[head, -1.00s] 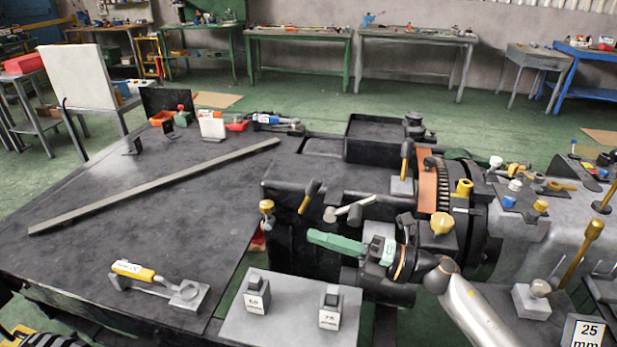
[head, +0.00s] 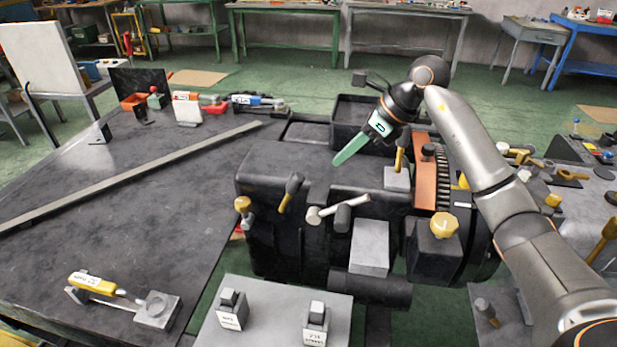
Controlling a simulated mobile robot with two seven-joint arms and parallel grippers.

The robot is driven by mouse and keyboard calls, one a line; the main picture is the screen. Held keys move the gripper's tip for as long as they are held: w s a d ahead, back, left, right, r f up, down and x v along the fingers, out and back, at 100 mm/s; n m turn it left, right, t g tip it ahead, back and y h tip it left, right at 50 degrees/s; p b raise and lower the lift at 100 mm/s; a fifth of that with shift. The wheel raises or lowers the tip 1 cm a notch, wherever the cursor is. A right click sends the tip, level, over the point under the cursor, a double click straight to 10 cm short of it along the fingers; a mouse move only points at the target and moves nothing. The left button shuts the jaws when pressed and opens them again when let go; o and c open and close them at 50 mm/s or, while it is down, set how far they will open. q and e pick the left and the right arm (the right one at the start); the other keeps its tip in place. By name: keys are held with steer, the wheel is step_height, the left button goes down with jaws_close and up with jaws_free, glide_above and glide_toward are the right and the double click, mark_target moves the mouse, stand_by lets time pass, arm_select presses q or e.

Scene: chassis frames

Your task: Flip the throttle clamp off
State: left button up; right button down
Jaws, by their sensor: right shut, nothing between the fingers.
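My right gripper (head: 338,161) has green fingers pressed together and empty. It hangs over the top of the dark machine block (head: 285,160), pointing down and left. I cannot read which part is the throttle clamp. A toggle-like device with a yellow labelled handle (head: 93,283) and a grey ringed base (head: 156,309) lies at the front left of the dark table, well away from the gripper. On the block's front are a black-and-tan lever (head: 291,190) and a pale lever with a round end (head: 335,211). My left gripper is out of view.
A long grey bar (head: 140,173) crosses the dark table. Two labelled switches (head: 232,308) (head: 315,324) stand on a grey box in front. A brown post (head: 399,160) and an orange-rimmed gear (head: 425,180) stand right of the gripper.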

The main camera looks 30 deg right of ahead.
mark_target(314, 193)
stand_by(0.3)
steer(key=x, duration=1)
steer(key=shift+p, duration=0.4)
steer(key=shift+r, duration=0.15)
steer(key=shift+a+r+p, duration=0.15)
steer(key=shift+p, duration=0.2)
steer(key=shift+w+a+g+h, duration=0.1)
steer(key=shift+w+g+h, duration=0.05)
steer(key=shift+g+h, duration=0.15)
